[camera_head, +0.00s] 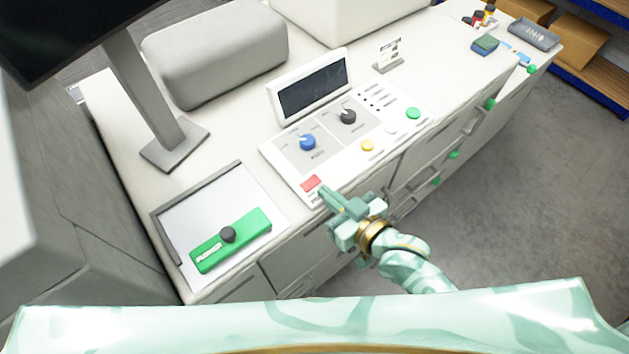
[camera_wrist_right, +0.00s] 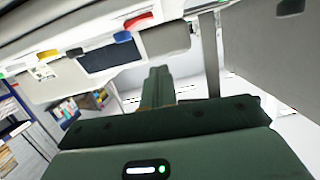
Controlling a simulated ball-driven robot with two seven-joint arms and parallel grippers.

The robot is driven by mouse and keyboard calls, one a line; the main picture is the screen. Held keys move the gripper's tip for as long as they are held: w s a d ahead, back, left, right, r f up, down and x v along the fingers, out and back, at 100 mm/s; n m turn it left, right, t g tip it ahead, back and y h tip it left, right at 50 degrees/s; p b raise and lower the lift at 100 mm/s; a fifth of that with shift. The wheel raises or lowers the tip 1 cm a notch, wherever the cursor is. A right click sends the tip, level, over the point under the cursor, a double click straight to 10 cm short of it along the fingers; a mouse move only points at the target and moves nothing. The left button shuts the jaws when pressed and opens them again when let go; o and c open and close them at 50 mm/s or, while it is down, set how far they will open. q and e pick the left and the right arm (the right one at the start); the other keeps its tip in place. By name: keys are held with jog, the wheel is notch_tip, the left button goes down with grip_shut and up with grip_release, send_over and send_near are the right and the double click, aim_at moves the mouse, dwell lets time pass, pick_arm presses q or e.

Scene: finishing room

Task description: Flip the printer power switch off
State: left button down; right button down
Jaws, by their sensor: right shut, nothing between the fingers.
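The control panel (camera_head: 334,163) is a white slanted console with a dark screen, a blue knob, a dark knob and coloured buttons. A red rocker switch (camera_head: 311,183) sits at its front left corner. My right gripper (camera_head: 324,193) is shut and empty, its fingertips close to the switch, on its right and front side. I cannot tell whether they touch it. My left gripper is not in view.
A tray (camera_head: 172,246) with a green squeegee-like tool (camera_head: 231,240) lies left of the panel. A monitor stand (camera_head: 150,110) and a grey padded block (camera_head: 215,53) stand behind. A small sign (camera_head: 388,55) stands behind the panel.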

jog(key=v, duration=0.3)
jog(key=shift+s+r, duration=0.1)
jog(key=shift+s, duration=0.1)
dwell(0.4)
